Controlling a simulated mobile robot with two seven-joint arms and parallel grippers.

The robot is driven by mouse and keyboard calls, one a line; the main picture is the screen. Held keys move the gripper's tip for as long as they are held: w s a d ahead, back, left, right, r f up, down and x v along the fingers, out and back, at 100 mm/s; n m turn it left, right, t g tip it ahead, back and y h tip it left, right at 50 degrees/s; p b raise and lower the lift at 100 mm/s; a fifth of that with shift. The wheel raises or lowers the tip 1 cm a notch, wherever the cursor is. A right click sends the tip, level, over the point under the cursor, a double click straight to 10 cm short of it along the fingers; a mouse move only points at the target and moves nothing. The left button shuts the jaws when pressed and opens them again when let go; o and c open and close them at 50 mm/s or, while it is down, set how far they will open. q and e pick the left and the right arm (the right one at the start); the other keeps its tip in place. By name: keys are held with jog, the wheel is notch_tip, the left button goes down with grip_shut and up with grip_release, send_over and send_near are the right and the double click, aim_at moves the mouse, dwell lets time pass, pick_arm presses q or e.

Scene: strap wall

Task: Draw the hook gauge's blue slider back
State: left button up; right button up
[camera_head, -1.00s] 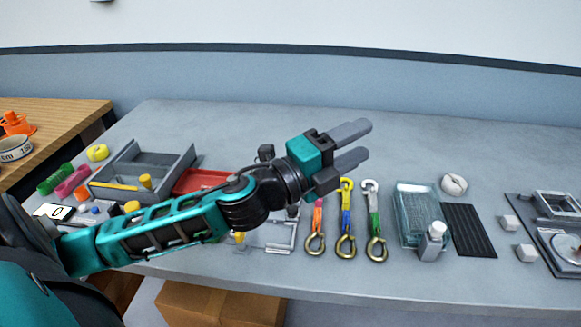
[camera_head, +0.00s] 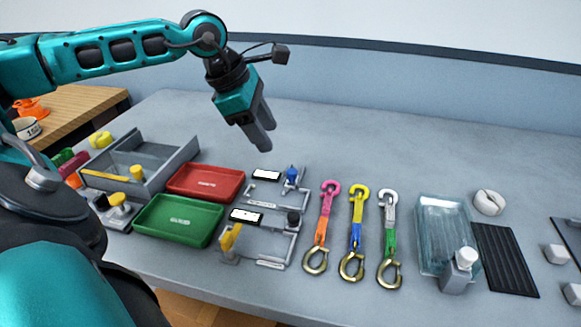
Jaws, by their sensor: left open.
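The lower frame (camera_head: 262,246) has a yellow piece (camera_head: 230,238), a dark knob and another white display. I cannot tell from labels which frame is the hook gauge. My left gripper (camera_head: 265,138) is open and empty. It points down above the table, beyond and left of the blue slider, apart from it. My right gripper is not in view.
Pink, yellow and white-green straps with hooks (camera_head: 356,235) lie right of the gauges. Red (camera_head: 205,182) and green (camera_head: 178,220) trays and a grey divided box (camera_head: 150,160) are at left. A clear bin (camera_head: 443,235) stands at right. The table's back is clear.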

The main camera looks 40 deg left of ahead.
aim_at(291, 171)
pick_arm(q)
jog(key=x, duration=1.1)
jog(key=shift+d+f, duration=0.1)
jog(key=shift+f, duration=0.1)
jog(key=shift+c, duration=0.2)
grip_shut()
